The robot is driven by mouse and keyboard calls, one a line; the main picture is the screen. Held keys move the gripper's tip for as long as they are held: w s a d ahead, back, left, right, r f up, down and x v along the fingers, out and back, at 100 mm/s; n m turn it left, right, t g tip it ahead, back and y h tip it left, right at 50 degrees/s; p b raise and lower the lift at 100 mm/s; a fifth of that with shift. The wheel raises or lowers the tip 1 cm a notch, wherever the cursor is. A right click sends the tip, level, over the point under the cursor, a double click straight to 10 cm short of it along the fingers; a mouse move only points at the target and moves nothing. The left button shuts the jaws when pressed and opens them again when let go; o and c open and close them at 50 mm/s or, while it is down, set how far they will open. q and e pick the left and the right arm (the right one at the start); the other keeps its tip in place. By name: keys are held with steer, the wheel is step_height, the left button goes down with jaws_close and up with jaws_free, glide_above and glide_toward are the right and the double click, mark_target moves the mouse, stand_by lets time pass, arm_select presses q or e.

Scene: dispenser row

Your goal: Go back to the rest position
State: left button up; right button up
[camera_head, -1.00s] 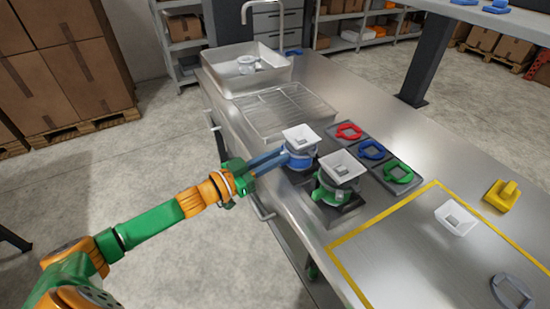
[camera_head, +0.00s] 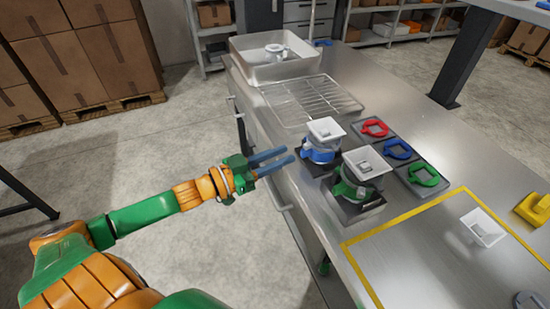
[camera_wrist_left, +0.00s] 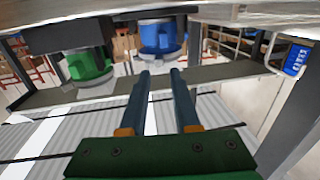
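My left gripper (camera_head: 283,163) is open and empty, held off the left side of the steel counter, short of the blue dispenser. Its two blue fingers also show apart in the left wrist view (camera_wrist_left: 161,82). The blue dispenser (camera_head: 319,146) with a white square funnel stands upright on a dark base. A green dispenser (camera_head: 352,183) with a similar funnel stands in front of it. In the left wrist view the blue dispenser (camera_wrist_left: 160,36) and green dispenser (camera_wrist_left: 88,64) appear beyond the fingers, not touched. My right gripper is not in view.
Red (camera_head: 374,128), blue (camera_head: 397,149) and green (camera_head: 423,176) rings lie on dark pads behind the dispensers. A loose white funnel (camera_head: 483,228) lies inside a yellow outline, with a yellow part (camera_head: 533,208) nearby. A wire rack (camera_head: 311,101) and a sink (camera_head: 276,61) are farther back.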

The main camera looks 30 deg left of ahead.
arm_select(q)
steer(key=shift+v, duration=0.9)
steer(key=s+a+f+n+g+y, duration=0.1)
steer(key=a+f+n+y, duration=0.1)
steer(key=a+f+y, duration=0.45)
steer(key=s+a+f+n+g+y, duration=0.1)
steer(key=a+f+n, duration=0.15)
steer(key=f, duration=0.75)
steer(key=s+f+g+y, duration=0.1)
steer(key=s+f+g, duration=0.1)
steer(key=s+f, duration=0.45)
steer(key=s+f+g+y, duration=0.1)
steer(key=s+f+g, duration=0.15)
steer(key=f, duration=0.65)
steer(key=s+d+f+g, duration=0.4)
steer(key=s+d+f, duration=0.2)
steer(key=s, duration=0.5)
steer(key=s+d+f+m+g, duration=0.1)
steer(key=s+d+f+g, duration=0.3)
steer(key=s, duration=0.7)
step_height(320, 180, down, 3)
steer(key=shift+s+d, duration=0.35)
steer(key=shift+d, duration=0.85)
